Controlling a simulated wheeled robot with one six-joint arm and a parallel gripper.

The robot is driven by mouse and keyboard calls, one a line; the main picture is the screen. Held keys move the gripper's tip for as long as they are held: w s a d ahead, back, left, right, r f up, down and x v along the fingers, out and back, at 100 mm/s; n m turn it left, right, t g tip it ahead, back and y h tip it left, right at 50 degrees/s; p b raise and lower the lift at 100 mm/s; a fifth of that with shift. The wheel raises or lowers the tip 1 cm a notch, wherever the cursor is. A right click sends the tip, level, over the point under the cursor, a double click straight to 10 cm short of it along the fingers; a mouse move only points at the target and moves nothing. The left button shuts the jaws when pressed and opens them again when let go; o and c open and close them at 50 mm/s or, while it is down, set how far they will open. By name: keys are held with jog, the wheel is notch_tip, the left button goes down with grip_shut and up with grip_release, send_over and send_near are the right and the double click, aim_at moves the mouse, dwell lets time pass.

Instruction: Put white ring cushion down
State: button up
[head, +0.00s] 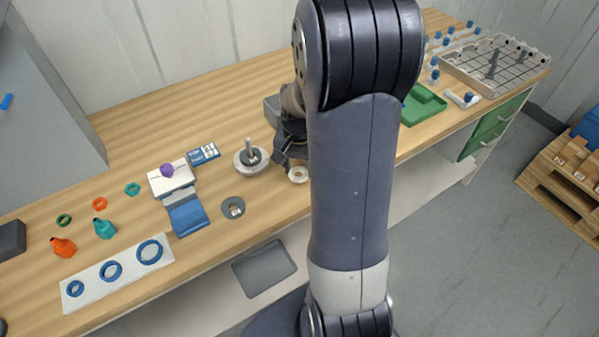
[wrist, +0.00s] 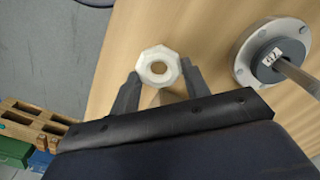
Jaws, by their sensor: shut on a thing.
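The white ring cushion (head: 293,177) is a small pale ring with a hole, near the bench's front edge beside my arm in the head view. In the wrist view the white ring cushion (wrist: 158,53) looks faceted and sits between the two fingertips of my gripper (wrist: 160,73). My gripper (head: 288,158) is shut on it, one finger on each side. Bench wood lies beneath the ring; I cannot tell whether the ring touches it. My arm hides part of the bench to the right.
A round metal flange with an upright stem (head: 251,158) stands just left of the ring; it is at right in the wrist view (wrist: 245,75). A grey washer (head: 233,207) lies nearer the front edge. A green tray (head: 425,103) is right of my arm.

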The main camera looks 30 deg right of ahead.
aim_at(299, 174)
jog(key=shift+f, duration=1.25)
jog(key=shift+f, duration=0.1)
jog(key=shift+f, duration=0.15)
jog(key=o, duration=1)
jog(key=shift+c, duration=0.2)
notch_tip(299, 174, up, 13)
jog(key=shift+f, duration=0.2)
jog(key=shift+f, duration=0.1)
